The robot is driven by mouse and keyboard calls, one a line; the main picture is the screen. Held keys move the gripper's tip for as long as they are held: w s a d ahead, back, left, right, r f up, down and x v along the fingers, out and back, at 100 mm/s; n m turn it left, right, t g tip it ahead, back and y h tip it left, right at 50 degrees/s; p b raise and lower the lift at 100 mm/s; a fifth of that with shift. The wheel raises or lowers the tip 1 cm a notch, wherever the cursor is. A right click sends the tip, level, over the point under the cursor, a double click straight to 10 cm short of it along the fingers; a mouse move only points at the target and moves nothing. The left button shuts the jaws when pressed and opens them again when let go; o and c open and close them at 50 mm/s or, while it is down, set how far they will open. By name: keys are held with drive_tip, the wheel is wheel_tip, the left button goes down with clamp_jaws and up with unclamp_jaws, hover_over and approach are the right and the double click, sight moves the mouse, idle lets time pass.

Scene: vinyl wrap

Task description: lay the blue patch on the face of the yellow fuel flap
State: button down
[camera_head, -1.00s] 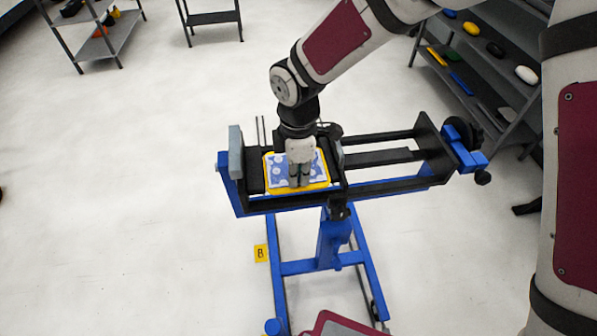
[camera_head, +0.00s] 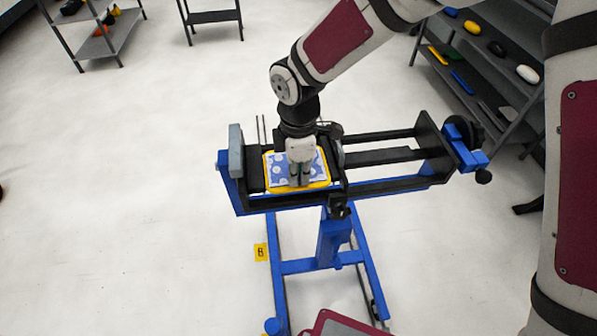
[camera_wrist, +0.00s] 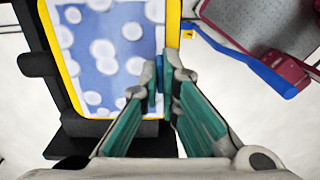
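The blue patch (camera_head: 282,170) with white dots lies over the face of the yellow fuel flap (camera_head: 267,186), which is held in the stand. The wrist view shows the patch (camera_wrist: 108,42) inside the yellow rim (camera_wrist: 172,30). It looks flat there; I cannot tell whether it touches the face everywhere. My gripper (camera_head: 299,183) points down over the flap's front right part. In the wrist view my gripper (camera_wrist: 161,80) has its teal-padded fingers closed together at the patch's edge, with a narrow blue strip between the tips. The fingers hide part of the patch in the head view.
The flap sits at the left end of a black and blue stand (camera_head: 330,240), beside a grey upright block (camera_head: 236,150). Black rails run right to a blue clamp (camera_head: 465,150). Shelves (camera_head: 480,75) with coloured items stand at the upper right.

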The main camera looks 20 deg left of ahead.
drive_tip(key=c, duration=1.7)
unclamp_jaws()
drive_tip(key=shift+r, duration=0.1)
wheel_tip(320, 180, up, 12)
drive_tip(key=w+d+r+m+t, duration=0.2)
drive_tip(key=d+r+m, duration=0.45)
drive_tip(key=d, duration=0.55)
drive_tip(key=s+d+r+m+t, duration=0.1)
drive_tip(key=s+d+r+m, duration=0.1)
drive_tip(key=s+d+m, duration=0.2)
drive_tip(key=s+d+r+m+t, duration=0.1)
drive_tip(key=s+d+r+m, duration=0.1)
drive_tip(key=s+d+m, duration=0.3)
drive_tip(key=s+d+r+m+t, duration=0.1)
drive_tip(key=s+d+r+m, duration=0.2)
drive_tip(key=d+m, duration=0.6)
drive_tip(key=shift+s+d, duration=0.3)
drive_tip(key=shift+d, duration=0.65)
drive_tip(key=shift+s+d, duration=0.35)
drive_tip(key=shift+d, duration=0.6)
drive_tip(key=shift+s+d, duration=0.3)
drive_tip(key=shift+d, duration=0.65)
